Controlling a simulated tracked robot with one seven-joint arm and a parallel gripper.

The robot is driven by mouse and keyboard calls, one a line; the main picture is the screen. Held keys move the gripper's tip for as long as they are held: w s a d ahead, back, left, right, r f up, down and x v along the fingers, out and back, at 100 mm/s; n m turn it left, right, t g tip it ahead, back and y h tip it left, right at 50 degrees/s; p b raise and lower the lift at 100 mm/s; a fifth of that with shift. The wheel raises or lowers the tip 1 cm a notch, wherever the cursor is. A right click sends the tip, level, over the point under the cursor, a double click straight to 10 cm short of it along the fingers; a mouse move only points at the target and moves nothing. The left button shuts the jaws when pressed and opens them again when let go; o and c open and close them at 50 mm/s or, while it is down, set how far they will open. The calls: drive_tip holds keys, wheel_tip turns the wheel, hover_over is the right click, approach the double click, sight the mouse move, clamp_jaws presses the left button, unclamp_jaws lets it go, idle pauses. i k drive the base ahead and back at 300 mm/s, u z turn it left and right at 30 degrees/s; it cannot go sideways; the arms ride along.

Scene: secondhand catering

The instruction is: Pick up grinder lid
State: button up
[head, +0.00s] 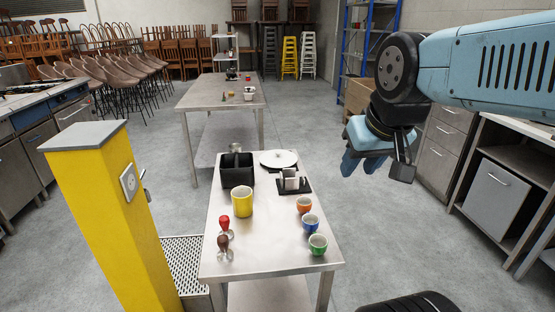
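I cannot pick out a grinder lid with certainty. A flat white disc (278,159) lies near the far end of the near steel table (262,252). A small round metal piece (235,147) shows just behind a black open box (237,172), partly hidden by it. My gripper (361,168) hangs in the air to the right of the table, well apart from everything on it. Its blue fingers point down and nothing shows between them. The viewing angle does not make clear how far apart they are.
The near table also holds a yellow cup (242,202), a red-handled tamper (224,227), a brown-handled tamper (224,249), a black holder (292,183) and orange, blue and green cups (317,244). A yellow pillar (105,210) stands left. A second steel table (205,92) stands behind; open floor lies right.

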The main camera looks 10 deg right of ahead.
sight(278, 158)
drive_tip(key=z, duration=0.05)
drive_tip(key=k, duration=1.65)
drive_tip(key=z, duration=1.15)
drive_tip(key=i, duration=3.4)
drive_tip(key=u, duration=0.05)
